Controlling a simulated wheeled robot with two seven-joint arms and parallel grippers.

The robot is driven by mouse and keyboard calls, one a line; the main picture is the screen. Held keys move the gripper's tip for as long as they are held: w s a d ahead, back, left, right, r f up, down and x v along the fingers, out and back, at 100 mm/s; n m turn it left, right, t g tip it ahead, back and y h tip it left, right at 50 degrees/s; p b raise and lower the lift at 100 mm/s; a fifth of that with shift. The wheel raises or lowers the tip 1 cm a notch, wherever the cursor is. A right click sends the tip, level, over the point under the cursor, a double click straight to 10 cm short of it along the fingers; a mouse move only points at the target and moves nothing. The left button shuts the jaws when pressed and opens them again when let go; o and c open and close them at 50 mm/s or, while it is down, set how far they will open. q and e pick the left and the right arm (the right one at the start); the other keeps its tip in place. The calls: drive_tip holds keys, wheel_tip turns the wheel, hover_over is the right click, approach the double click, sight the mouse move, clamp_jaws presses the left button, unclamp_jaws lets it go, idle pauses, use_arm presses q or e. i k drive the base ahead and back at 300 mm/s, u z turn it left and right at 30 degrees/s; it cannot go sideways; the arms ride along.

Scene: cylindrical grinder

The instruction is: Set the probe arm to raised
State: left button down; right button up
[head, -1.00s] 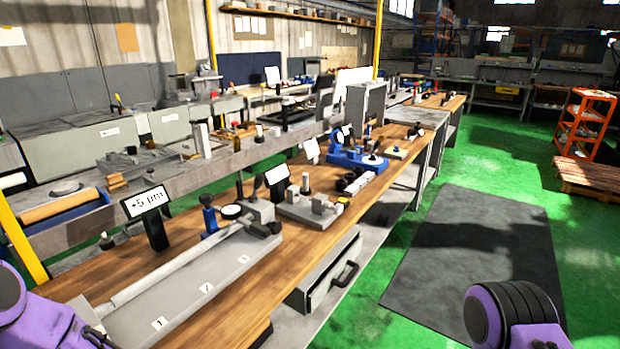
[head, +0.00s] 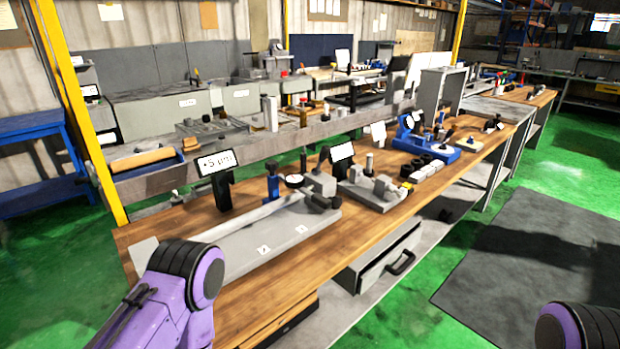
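I cannot single out the probe arm for certain. A grey bench fixture (head: 270,238) carries a long pale shaft (head: 236,222) and numbered labels. At its far end stand a blue post (head: 273,185) and a round dial (head: 294,181). Farther along the bench is a blue gauge stand (head: 436,152) with a round dial; its small parts are too small to read. Neither gripper shows. Only purple and black links of my arms appear, at the lower left and lower right corner, apart from the fixtures.
The wooden workbench (head: 262,296) runs from lower left to upper right. A display reading about +5 µm (head: 217,162) stands behind the fixture. A grey drawer (head: 378,262) juts from the bench front. A dark mat (head: 540,270) lies on open green floor at right.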

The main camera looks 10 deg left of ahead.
sight(296, 181)
drive_tip(key=u, duration=0.6)
drive_tip(key=k, duration=0.95)
drive_tip(key=z, duration=1.05)
drive_tip(key=i, duration=0.5)
drive_tip(key=u, duration=0.05)
